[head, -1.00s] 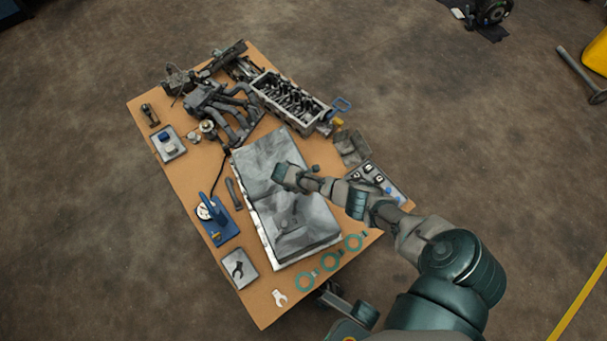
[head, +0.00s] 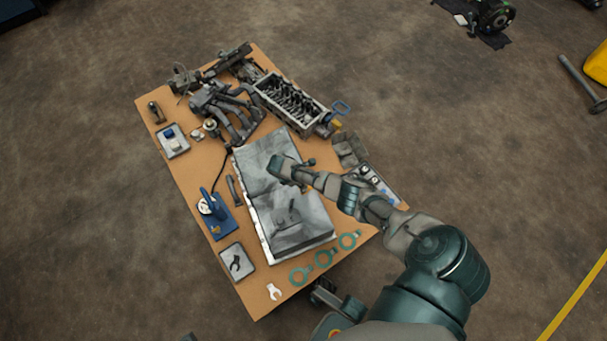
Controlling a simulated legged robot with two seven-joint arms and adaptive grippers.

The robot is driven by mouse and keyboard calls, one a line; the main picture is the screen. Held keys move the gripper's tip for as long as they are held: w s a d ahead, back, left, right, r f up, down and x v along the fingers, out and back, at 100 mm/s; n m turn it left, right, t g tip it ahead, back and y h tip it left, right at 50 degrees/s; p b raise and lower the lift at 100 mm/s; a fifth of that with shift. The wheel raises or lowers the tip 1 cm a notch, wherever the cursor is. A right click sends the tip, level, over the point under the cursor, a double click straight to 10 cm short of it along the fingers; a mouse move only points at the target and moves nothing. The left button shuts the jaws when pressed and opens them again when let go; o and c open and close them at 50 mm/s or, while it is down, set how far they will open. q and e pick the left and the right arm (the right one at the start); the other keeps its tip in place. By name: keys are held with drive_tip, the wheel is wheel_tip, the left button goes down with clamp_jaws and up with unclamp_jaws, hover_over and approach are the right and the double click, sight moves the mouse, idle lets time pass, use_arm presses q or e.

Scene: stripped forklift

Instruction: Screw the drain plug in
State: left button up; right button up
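A large grey metal pan (head: 262,152) lies on the workbench with its broad face up. A small raised feature (head: 281,216) shows on its lower half, but I cannot tell whether it is the drain hole or the plug. My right gripper (head: 279,168) is over the upper middle of the pan. Its fingers are too small and dark to tell open from shut, or whether it holds anything. A small dark piece (head: 311,162) shows beside the wrist; I cannot identify it. The drain plug is not clearly visible.
The pan fills the bench's middle. Open floor surrounds the bench.

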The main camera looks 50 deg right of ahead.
drive_tip(key=shift+s+f, duration=0.1)
drive_tip(key=shift+f, duration=0.05)
drive_tip(key=o, duration=0.6)
drive_tip(key=shift+c, duration=0.2)
drive_tip(key=v, duration=1.2)
